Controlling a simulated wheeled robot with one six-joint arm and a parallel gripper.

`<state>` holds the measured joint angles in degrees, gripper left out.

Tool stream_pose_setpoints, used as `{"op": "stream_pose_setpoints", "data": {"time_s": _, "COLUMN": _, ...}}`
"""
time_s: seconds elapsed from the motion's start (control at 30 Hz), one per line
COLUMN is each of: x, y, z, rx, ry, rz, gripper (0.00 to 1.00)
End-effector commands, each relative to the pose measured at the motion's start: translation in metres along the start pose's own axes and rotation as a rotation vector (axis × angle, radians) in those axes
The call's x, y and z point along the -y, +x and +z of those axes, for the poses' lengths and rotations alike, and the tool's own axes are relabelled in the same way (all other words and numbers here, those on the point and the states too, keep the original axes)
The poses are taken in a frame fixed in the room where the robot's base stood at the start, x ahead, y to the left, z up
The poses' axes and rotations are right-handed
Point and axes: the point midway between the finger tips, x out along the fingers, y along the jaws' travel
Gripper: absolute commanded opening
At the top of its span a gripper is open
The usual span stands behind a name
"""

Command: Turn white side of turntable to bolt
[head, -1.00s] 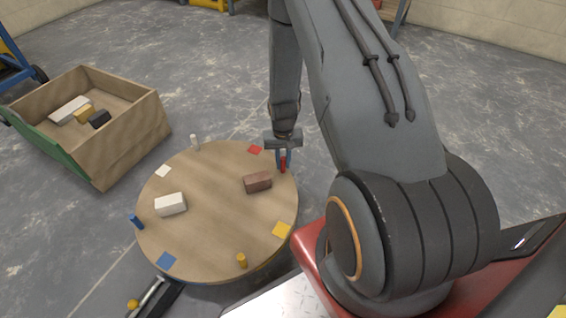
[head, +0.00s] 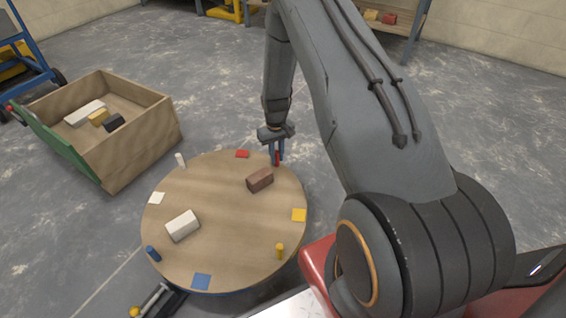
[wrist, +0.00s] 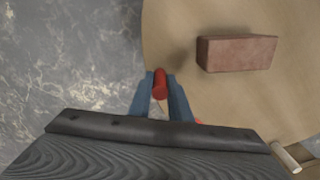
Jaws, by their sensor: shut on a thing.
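The round wooden turntable (head: 225,225) bears flat colour patches: white (head: 156,198) at its left edge, red (head: 242,154) at the back, yellow (head: 299,215) at right and blue (head: 201,281) in front. White (head: 181,160), blue (head: 152,253), yellow (head: 280,251) and red (head: 277,158) pegs stand near the rim. My gripper (head: 277,154) is shut on the red peg at the back right; the wrist view shows the peg (wrist: 160,84) between the blue fingers. The bolt (head: 152,299), a metal rod with a yellow knob, lies at the front left rim, nearest the blue patch and blue peg.
A white block (head: 182,226) and a brown brick (head: 260,180) lie on the turntable, the brick close to my gripper. A wooden crate (head: 145,150) holding several blocks stands at back left. A shelf (head: 405,40) is at the back.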

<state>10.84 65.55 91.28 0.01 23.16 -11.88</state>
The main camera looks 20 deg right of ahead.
Motion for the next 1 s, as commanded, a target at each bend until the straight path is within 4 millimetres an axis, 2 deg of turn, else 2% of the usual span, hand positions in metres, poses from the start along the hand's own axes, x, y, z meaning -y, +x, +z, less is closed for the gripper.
{"op": "stream_pose_setpoints", "data": {"time_s": 0.1, "x": 0.007, "y": 0.001, "z": -0.017, "rx": -0.003, "ry": -0.060, "rz": 0.001, "gripper": 0.00}}
{"op": "stream_pose_setpoints", "data": {"time_s": 0.5, "x": 0.033, "y": 0.001, "z": -0.063, "rx": -0.003, "ry": -0.260, "rz": 0.001, "gripper": 0.00}}
{"op": "stream_pose_setpoints", "data": {"time_s": 1.0, "x": 0.079, "y": 0.002, "z": -0.110, "rx": -0.001, "ry": -0.511, "rz": 0.000, "gripper": 0.00}}
